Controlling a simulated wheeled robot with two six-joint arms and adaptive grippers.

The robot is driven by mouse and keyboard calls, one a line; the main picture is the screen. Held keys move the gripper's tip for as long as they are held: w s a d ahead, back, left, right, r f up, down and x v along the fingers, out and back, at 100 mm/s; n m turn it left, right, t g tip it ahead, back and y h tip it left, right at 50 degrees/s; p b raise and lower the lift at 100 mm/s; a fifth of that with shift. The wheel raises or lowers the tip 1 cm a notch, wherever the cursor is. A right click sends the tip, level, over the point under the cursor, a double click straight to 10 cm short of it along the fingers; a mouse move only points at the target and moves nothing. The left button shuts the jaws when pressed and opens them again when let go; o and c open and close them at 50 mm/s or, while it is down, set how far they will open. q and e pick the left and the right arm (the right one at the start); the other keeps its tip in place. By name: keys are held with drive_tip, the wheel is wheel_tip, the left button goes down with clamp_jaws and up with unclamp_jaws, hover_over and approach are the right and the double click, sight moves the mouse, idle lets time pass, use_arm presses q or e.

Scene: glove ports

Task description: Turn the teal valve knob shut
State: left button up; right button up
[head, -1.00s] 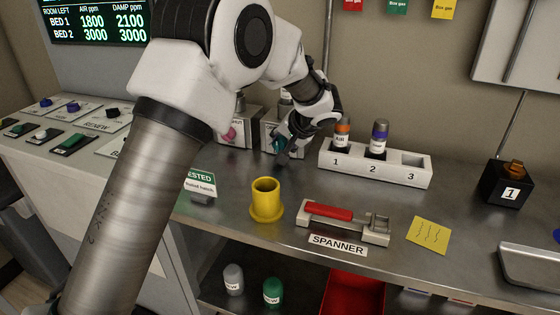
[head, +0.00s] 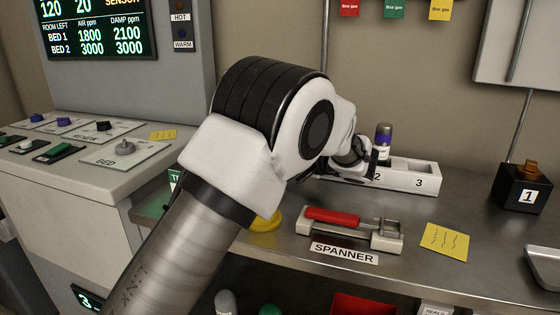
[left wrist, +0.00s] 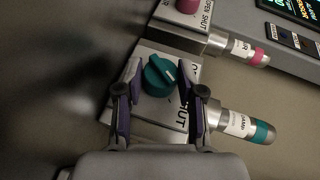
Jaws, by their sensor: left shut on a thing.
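In the left wrist view the teal valve knob (left wrist: 157,76) sits on a metal block (left wrist: 152,127) lettered SHUT, with another word partly hidden. In the head view my left arm hides the knob and the jaws. My right gripper is not in view.
In the wrist view a pink knob (left wrist: 189,5) on a like block stands close by. The red-handled spanner (head: 335,217) and a yellow note (head: 445,241) lie in front. A yellow cup (head: 266,224) is mostly hidden.

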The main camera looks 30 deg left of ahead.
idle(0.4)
use_arm(q)
drive_tip(key=o, duration=1.1)
drive_tip(key=shift+o, duration=0.2)
drive_tip(key=v, duration=0.7)
drive_tip(key=shift+d, duration=0.25)
